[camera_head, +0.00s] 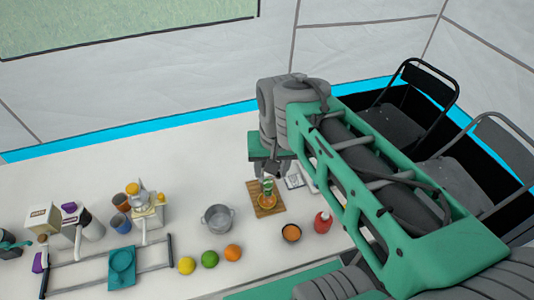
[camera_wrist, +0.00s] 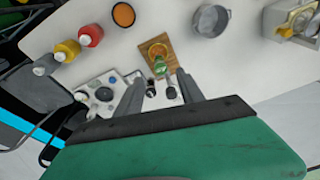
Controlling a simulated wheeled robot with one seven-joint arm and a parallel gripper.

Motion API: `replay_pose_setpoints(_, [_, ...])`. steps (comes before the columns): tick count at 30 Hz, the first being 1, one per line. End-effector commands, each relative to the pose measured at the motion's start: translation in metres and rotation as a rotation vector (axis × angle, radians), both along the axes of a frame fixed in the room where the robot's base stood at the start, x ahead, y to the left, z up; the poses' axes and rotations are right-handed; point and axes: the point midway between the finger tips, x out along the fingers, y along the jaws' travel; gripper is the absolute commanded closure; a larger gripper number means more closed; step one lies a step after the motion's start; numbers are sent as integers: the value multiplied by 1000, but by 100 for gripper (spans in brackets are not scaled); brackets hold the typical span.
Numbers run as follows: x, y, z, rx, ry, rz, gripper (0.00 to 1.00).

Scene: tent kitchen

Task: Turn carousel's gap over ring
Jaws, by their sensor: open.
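My gripper (camera_wrist: 160,78) is open, its two grey fingers apart and pointing at the table. In the head view my gripper (camera_head: 273,173) hangs just behind a wooden board (camera_head: 278,208). On this board (camera_wrist: 171,66) stands a small green and orange item (camera_head: 267,189), also seen between the fingertips in the wrist view (camera_wrist: 160,66). Small dark and grey pieces (camera_wrist: 170,91) show between the fingers. I cannot tell whether any of these is the carousel. Its gap and the ring cannot be made out.
A white panel with round parts (camera_wrist: 104,92) lies beside the fingers. A metal pot (camera_head: 217,218), an orange-filled bowl (camera_head: 291,233), a red bottle (camera_head: 323,222) and several fruits (camera_head: 210,258) stand around the board. A teal tray on rails (camera_head: 122,268) is at left. Chairs (camera_head: 412,100) stand behind.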

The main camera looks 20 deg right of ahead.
Motion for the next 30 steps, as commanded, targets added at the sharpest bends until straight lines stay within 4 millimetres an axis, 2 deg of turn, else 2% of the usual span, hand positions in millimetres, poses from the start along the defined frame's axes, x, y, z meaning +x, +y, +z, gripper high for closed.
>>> replay_pose_setpoints(1, [17, -1, 0, 14, 35, -83, 55])
replay_pose_setpoints(6, [65, -5, 9, 49, 141, -380, 55])
replay_pose_setpoints(10, [86, -6, 12, 56, 188, -525, 55])
replay_pose_setpoints(14, [93, -6, 11, 57, 204, -579, 55])
replay_pose_setpoints(16, [93, -5, 4, 56, 206, -582, 55])
replay_pose_setpoints(24, [92, -4, -46, 55, 204, -576, 55])
replay_pose_setpoints(30, [93, -4, -62, 56, 201, -574, 55])
